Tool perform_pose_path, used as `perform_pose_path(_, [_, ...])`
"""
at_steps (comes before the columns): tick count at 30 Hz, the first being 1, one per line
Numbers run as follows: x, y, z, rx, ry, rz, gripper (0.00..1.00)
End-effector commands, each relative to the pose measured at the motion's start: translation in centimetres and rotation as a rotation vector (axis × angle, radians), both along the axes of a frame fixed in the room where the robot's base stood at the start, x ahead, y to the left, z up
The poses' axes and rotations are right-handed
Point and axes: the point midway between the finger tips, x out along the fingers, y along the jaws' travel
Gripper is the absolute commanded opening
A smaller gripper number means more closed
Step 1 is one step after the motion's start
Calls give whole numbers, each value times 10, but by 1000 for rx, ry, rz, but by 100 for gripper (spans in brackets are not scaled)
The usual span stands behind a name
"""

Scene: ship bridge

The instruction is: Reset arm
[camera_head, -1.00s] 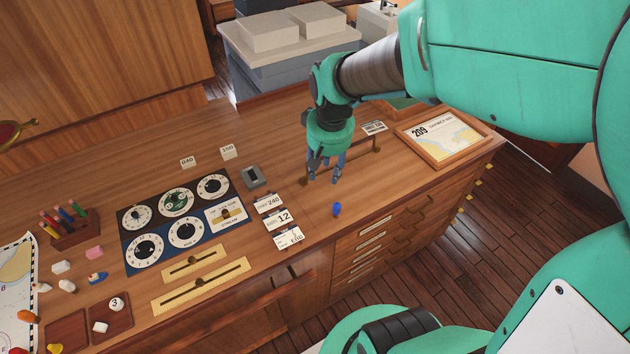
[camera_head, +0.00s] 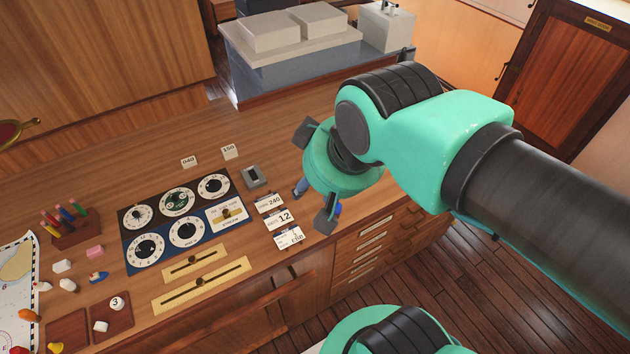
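My gripper (camera_head: 318,192) hangs over the right part of the wooden counter, at the end of my green and black arm. Its wrist housing covers most of the fingers.
A panel of dials (camera_head: 185,220) and two brass slider plates (camera_head: 200,284) lie left of the gripper. A pen holder (camera_head: 75,232) is far left. Grey boxes (camera_head: 290,60) stand behind the counter.

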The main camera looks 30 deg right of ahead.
Motion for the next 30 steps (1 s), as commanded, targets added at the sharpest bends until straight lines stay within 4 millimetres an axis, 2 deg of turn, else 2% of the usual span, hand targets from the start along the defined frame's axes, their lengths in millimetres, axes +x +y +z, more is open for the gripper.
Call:
perform_pose_path(7, [0,0,-1,0,0,0,40])
perform_pose_path(11, [1,0,-9,0,0,0,40])
perform_pose_path(24, [0,0,-67,0,0,0,40])
perform_pose_path(30, [1,0,-78,0,0,0,40])
